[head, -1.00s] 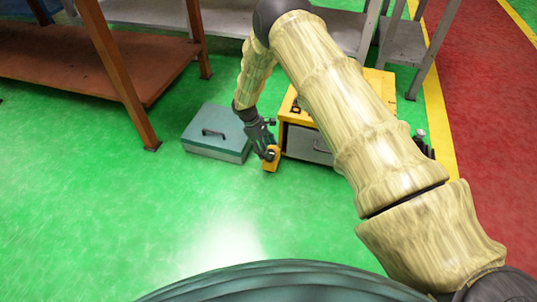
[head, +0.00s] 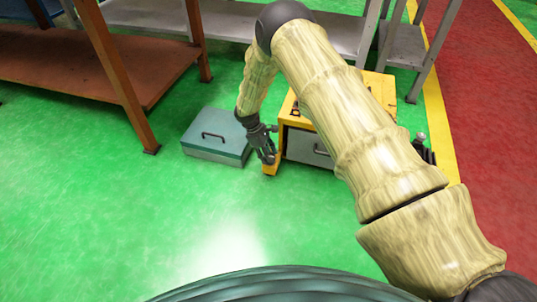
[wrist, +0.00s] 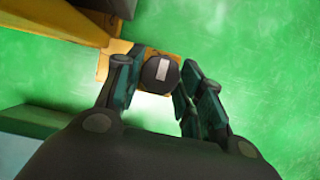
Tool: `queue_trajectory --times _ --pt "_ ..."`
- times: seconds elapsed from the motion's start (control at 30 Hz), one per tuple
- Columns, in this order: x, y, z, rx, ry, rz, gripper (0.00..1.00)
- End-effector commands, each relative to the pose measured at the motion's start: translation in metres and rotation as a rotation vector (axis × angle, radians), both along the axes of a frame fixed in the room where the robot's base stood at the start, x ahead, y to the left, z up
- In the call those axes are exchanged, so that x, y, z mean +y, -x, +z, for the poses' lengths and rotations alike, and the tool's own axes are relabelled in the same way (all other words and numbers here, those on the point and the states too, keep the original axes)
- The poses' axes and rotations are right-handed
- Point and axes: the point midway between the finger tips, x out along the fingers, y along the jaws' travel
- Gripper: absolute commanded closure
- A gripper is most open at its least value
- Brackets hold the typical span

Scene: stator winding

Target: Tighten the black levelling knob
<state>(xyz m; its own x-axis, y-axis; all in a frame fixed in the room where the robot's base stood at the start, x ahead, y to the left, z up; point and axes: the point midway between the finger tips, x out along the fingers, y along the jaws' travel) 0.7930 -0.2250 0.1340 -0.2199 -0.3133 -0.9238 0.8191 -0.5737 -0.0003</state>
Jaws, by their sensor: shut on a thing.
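The black levelling knob (wrist: 160,74) is a dark round knob with a pale rectangular mark on top. It sits on a yellow foot bracket (wrist: 104,62) of the yellow machine (head: 385,88). My gripper (wrist: 154,76) has its fingers on either side of the knob and is shut on it. In the head view my gripper (head: 268,158) points down at the bracket at the machine's front left corner. The knob is hidden behind the fingers there.
A teal box (head: 217,136) with a dark handle lies on the floor left of my gripper. A grey drawer front (head: 307,147) is right of it. A brown shelf (head: 110,70) stands at the left. Green floor in front is clear.

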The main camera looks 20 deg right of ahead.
Motion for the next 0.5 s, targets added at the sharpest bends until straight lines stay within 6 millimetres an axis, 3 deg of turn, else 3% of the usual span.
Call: queue_trajectory --times 0.5 --pt "-0.0027 -0.0021 0.0025 -0.001 0.001 -0.331 0.86"
